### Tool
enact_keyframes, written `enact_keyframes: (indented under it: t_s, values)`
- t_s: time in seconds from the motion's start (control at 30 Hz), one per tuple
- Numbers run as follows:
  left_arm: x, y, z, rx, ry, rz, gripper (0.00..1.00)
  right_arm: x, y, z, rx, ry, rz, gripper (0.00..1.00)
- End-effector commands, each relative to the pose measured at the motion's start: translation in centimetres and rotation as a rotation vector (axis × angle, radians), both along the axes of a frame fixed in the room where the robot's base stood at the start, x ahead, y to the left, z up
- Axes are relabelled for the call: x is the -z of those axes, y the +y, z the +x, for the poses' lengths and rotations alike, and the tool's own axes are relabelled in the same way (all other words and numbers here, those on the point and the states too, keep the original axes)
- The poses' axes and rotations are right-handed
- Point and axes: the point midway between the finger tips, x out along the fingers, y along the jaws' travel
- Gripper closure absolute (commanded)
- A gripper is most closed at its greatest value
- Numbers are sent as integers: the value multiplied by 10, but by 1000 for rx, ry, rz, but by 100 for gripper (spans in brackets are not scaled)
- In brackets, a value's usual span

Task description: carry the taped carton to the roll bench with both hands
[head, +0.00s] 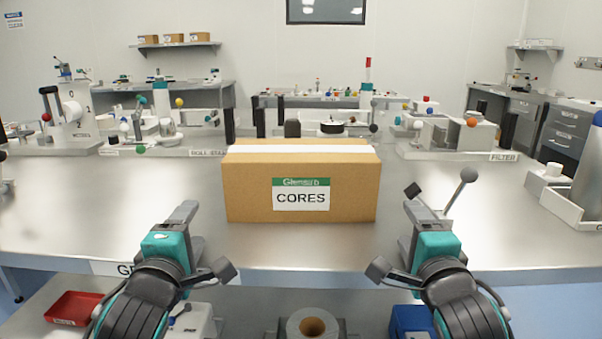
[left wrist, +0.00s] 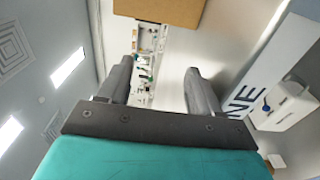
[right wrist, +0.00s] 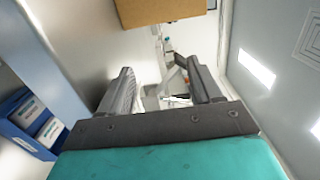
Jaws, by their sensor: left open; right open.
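The taped carton (head: 240,195) is a brown box with white tape along its top and a label reading CORES. It sits upright on the steel bench (head: 70,210) in front of me. My left gripper (head: 208,238) is open and empty, in front of the carton and to its left. My right gripper (head: 398,232) is open and empty, in front of the carton and to its right. Neither touches it. The carton's edge shows at the top of the left wrist view (left wrist: 165,10) and the right wrist view (right wrist: 160,10). I cannot tell which surface is the roll bench.
Behind the carton stand fixtures with coloured knobs, including one marked ROLL STAND (head: 205,152) and one marked FILTER (head: 455,148). A grey knobbed lever (head: 462,188) rises by my right gripper. A red tray (head: 75,308) and a core roll (head: 312,325) lie below the front edge.

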Motion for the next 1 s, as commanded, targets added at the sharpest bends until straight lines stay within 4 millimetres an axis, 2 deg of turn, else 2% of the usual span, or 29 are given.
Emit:
enact_keyframes:
  t_s: [0.4, 0.53, 0.67, 1.0]
  values:
    - [0, 0, 0, 0, -1, -1, 36, 0, 0, 0, 0, -1, 1, 36]
    - [-1, 0, 7, 0, -2, 0, 36, 0, 0, 7, 0, -1, -1, 36]
    - [-1, 0, 24, 0, -3, 2, 36, -1, 0, 24, 0, -3, -2, 36]
    - [-1, 1, 85, -1, -2, 3, 36, -1, -1, 85, 1, -1, -3, 36]
